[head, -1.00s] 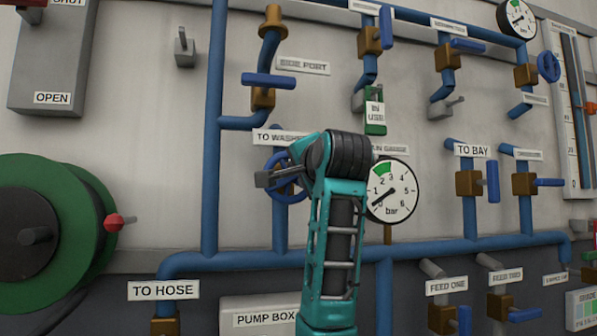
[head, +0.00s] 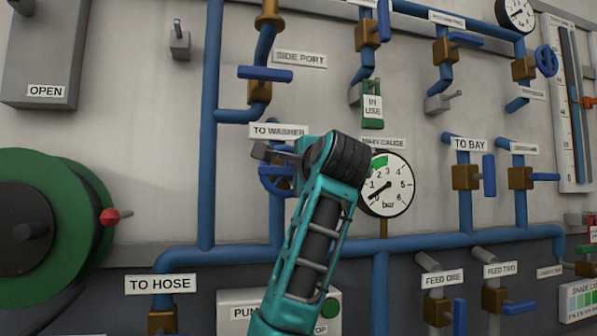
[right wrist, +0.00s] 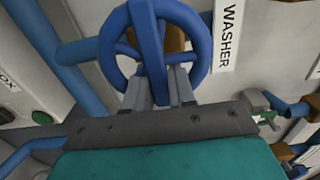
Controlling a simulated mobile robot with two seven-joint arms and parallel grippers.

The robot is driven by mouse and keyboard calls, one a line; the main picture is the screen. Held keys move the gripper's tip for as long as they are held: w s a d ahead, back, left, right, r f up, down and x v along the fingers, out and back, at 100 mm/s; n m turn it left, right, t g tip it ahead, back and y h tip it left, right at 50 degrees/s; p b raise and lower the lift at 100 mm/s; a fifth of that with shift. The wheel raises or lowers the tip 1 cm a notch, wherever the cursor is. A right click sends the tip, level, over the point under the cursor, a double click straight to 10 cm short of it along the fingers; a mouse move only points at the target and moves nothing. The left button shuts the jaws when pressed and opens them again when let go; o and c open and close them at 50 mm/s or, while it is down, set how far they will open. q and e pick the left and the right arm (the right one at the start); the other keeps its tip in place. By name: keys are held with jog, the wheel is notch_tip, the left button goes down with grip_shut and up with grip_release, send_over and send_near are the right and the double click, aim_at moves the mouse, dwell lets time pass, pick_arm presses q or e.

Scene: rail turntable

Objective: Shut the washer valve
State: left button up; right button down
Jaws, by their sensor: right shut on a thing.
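The washer valve is a blue handwheel (head: 276,184) on a blue pipe, under the "TO WASHER" label (head: 270,130). It shows large in the right wrist view (right wrist: 203,45), with a spoke running toward my fingers. My right gripper (head: 268,153) is at the upper left part of the wheel, and my arm covers part of its right side. In the right wrist view the two grey fingers of my right gripper (right wrist: 160,90) are shut on the wheel, one on each side of its rim and spoke. My left gripper is not in view.
A pressure gauge (head: 387,184) is close to the right of my wrist. A blue lever valve (head: 265,74) sits above the wheel. A green hose reel (head: 75,195) with a red knob stands at the left. The "PUMP BOX" (head: 236,300) is below.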

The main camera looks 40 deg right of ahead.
jog(key=shift+f, duration=0.1)
jog(key=c, duration=1)
grip_release()
jog(key=shift+c, duration=0.2)
jog(key=b+v, duration=0.1)
jog(key=v, duration=1.2)
jog(key=shift+d, duration=0.1)
